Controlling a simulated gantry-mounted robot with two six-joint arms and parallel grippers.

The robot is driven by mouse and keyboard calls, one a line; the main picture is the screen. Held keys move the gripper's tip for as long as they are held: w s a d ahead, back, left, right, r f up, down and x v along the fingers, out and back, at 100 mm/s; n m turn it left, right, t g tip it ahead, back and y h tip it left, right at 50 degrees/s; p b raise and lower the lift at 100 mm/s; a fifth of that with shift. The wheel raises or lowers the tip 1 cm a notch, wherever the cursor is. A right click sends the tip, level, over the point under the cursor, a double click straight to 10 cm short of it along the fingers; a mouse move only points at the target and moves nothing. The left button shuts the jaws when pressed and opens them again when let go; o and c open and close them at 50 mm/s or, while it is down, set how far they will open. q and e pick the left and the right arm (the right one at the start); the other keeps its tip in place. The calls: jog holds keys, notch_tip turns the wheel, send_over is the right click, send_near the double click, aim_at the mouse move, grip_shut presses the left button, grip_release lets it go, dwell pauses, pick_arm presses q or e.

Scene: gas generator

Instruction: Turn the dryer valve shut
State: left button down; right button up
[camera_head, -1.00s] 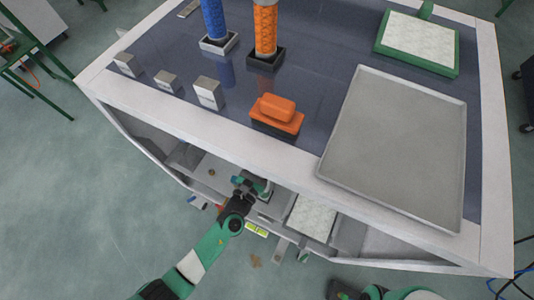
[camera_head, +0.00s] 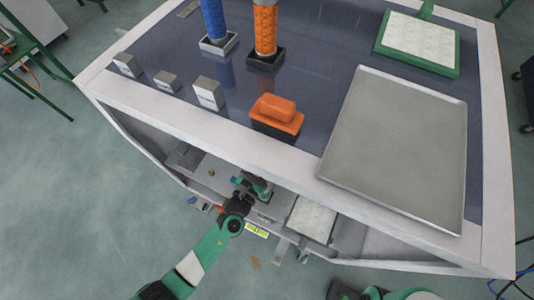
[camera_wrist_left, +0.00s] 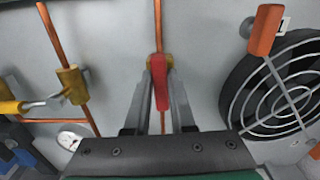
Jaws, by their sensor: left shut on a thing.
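A valve with a red lever handle (camera_wrist_left: 161,92) and a brass body (camera_wrist_left: 160,62) sits on a vertical copper pipe in the left wrist view. I cannot read a label that names it. My left gripper (camera_wrist_left: 160,80) is shut on the red handle, with one finger on each side of it. The handle points down toward the gripper in that view. In the head view my left gripper (camera_head: 256,186) reaches into the open front of the bench under its top, and the valve there is hidden or too small to tell. My right gripper is not in view.
In the left wrist view a fan grille (camera_wrist_left: 280,92) and an orange-red lever (camera_wrist_left: 265,28) are to the right. A brass valve (camera_wrist_left: 72,85) with copper pipes is to the left. In the head view the bench edge (camera_head: 215,142) overhangs my left gripper.

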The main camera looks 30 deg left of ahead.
pick_arm(q)
jog(key=shift+a+f+n+b, duration=0.15)
jog(key=shift+n+b, duration=0.8)
jog(key=shift+n, duration=1.95)
jog(key=shift+a+f+n+b, duration=0.1)
jog(key=shift+n+b, duration=0.85)
jog(key=shift+n, duration=1.95)
jog(key=shift+a+f+n+b, duration=0.15)
jog(key=shift+n+b, duration=0.8)
jog(key=shift+n, duration=1.95)
jog(key=c, duration=0.8)
grip_release()
jog(key=shift+o, duration=0.2)
jog(key=s+b, duration=0.1)
jog(key=s, duration=1)
jog(key=shift+s, duration=0.35)
